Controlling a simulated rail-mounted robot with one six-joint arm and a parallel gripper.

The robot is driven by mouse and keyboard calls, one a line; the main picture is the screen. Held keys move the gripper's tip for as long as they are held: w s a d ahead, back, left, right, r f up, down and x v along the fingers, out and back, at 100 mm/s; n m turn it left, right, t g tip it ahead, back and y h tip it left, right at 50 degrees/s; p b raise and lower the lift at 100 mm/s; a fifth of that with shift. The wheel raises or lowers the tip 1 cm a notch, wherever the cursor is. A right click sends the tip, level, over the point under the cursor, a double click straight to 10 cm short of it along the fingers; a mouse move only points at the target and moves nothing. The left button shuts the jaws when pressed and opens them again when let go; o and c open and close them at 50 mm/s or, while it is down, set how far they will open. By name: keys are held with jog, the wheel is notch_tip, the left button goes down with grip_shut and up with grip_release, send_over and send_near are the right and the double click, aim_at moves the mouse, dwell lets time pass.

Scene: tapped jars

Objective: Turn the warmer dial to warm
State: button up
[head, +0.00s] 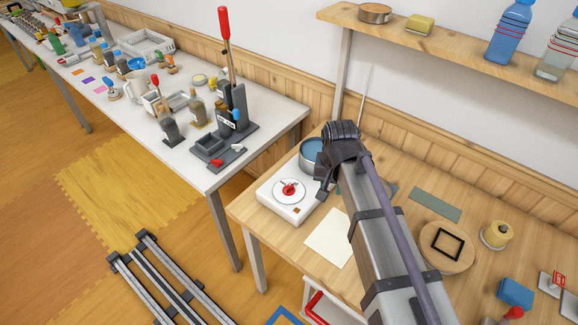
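The warmer (291,214) is a white box on the wooden table, left of my arm in the head view. On its top is a pale round dial face with a red dial knob (289,188) in the middle. The marks around the knob are too small to read. A small orange-brown square is at the warmer's front right corner. My gripper (325,187) is just right of the warmer, apart from the knob in the picture. My dark wrist hides most of it, and I cannot see whether its fingers are open.
A blue-grey round pan (312,152) stands behind the warmer, partly hidden by my wrist. A cream sheet (330,237) lies in front. A wooden disc (440,261) with a black square frame lies to the right. A shelf (450,44) with bottles is above. A cluttered white table (235,160) stands left.

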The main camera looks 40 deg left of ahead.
jog(key=s+a, duration=0.2)
jog(key=a, duration=0.7)
jog(key=m, duration=0.5)
send_over(289, 186)
jog(key=shift+a, duration=0.35)
jog(key=shift+d, duration=0.3)
notch_tip(289, 186, down, 8)
jog(key=b, duration=0.8)
jog(key=shift+c, duration=0.2)
